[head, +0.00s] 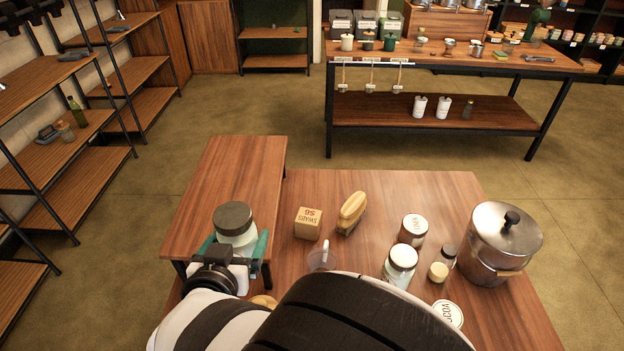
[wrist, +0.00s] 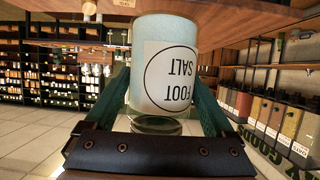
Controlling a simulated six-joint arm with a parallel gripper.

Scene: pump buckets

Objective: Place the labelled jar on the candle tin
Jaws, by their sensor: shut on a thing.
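The labelled jar (head: 236,237) is pale, with a dark lid on top, and stands upright in the head view. Its round label reads FOOT SALT, upside down in the wrist view (wrist: 170,75). My gripper (head: 236,252) is shut on it, with a green finger on each side (wrist: 160,105). The jar shows against the near end of the left table; whether its base touches anything is hidden. A round tin with a white, printed lid (head: 413,226) stands on the right table and may be the candle tin; its lettering is too small to be sure.
A SWABS box (head: 308,224), a brush (head: 351,212) and a clear cup (head: 321,257) stand between. The left table's far part (head: 232,165) is clear.

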